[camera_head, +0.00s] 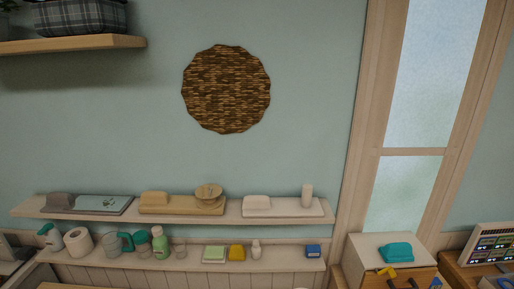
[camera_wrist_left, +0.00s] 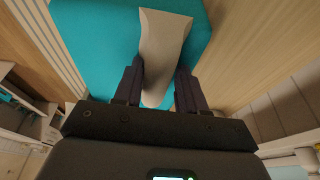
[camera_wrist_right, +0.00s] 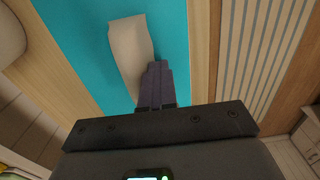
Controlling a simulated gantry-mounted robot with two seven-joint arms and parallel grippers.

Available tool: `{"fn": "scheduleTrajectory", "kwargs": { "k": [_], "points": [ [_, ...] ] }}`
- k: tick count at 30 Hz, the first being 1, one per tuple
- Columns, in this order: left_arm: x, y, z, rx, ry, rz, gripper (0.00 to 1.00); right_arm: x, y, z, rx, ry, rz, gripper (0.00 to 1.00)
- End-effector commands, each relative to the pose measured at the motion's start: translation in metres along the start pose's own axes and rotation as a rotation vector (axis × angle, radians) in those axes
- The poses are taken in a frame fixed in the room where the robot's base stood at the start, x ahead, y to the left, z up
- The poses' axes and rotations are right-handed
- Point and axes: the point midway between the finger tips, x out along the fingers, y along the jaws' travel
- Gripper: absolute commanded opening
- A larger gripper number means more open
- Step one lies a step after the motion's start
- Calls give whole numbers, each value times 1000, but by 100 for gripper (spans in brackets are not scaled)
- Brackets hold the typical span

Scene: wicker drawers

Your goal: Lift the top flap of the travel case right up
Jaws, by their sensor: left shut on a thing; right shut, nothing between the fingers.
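A teal surface (camera_wrist_left: 90,45), which looks like part of the travel case, fills the top middle of the left wrist view. A beige strip or tab (camera_wrist_left: 163,38) lies over it. My left gripper (camera_wrist_left: 158,68) is shut on this beige strip, with a finger on either side. In the right wrist view a teal surface (camera_wrist_right: 85,40) also shows, with a beige strip (camera_wrist_right: 127,45) on it. My right gripper (camera_wrist_right: 158,66) is shut and empty, its fingertips just right of the lower part of that strip. I cannot tell whether they touch. Neither gripper shows in the head view.
Wooden surfaces (camera_wrist_left: 245,50) flank the teal in both wrist views. In the head view, wall shelves (camera_head: 235,212) hold soap dishes and bottles. A small teal item (camera_head: 396,252) sits on a cabinet (camera_head: 365,250) at the lower right.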

Motion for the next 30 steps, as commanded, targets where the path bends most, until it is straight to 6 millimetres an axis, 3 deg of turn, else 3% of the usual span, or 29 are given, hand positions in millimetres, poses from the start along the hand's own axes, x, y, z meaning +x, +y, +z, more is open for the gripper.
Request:
{"fn": "scheduleTrajectory", "kwargs": {
  "k": [1,13,30],
  "points": [
    [10,6,7,-3,-13,10,14,1,3,0,3,1,6,0],
    [10,6,7,-4,-13,9,13,-14,8,0,3,1,4,0],
    [10,6,7,-6,-13,8,13,-18,9,0,2,1,3,0]
  ]
}}
